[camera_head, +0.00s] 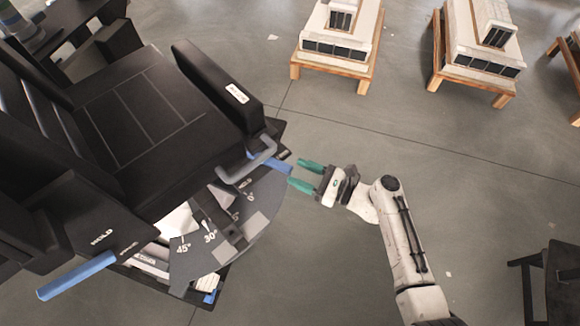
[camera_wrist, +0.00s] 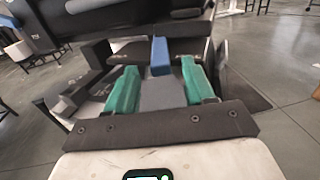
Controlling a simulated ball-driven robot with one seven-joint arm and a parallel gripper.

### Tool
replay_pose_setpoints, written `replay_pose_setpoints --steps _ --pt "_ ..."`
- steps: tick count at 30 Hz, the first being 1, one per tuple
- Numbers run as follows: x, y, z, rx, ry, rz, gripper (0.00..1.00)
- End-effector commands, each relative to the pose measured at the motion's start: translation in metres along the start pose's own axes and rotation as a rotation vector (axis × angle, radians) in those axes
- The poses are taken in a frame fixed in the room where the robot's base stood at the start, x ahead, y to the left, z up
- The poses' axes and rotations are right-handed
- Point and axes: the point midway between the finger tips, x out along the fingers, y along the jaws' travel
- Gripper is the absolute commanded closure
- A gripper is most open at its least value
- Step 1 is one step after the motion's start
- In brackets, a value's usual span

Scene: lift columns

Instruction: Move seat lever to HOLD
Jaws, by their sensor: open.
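A black padded seat (camera_head: 140,110) fills the left of the head view. A short blue lever (camera_head: 268,163) sticks out from its right side, beside a grey bent handle (camera_head: 250,162). A longer blue lever (camera_head: 75,275) sticks out at the lower left, near the word HOLD (camera_head: 102,237). I cannot tell which blue lever is the seat lever. My gripper (camera_head: 294,173) is open, with green fingers apart, at the short lever's outer end. In the wrist view, that blue bar (camera_wrist: 160,57) lies between the finger lines; contact cannot be told.
A grey dial plate (camera_head: 225,240) with angle marks such as 30° and 45° lies below the short lever. White models on wooden stands (camera_head: 335,72) stand at the top. A dark stool (camera_head: 540,270) is at the lower right. The floor between is clear.

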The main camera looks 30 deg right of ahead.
Motion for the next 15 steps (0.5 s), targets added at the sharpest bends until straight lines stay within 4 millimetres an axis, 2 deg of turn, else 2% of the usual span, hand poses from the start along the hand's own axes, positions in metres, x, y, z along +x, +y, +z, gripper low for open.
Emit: replay_pose_setpoints --steps 1,6,15 --pt "0.009 0.0 0.001 -0.001 -0.001 0.003 0.47" --pt "0.029 0.0 0.0 -0.002 -0.001 0.002 0.47" --pt "0.037 0.001 0.0 -0.002 0.001 0.001 0.47"
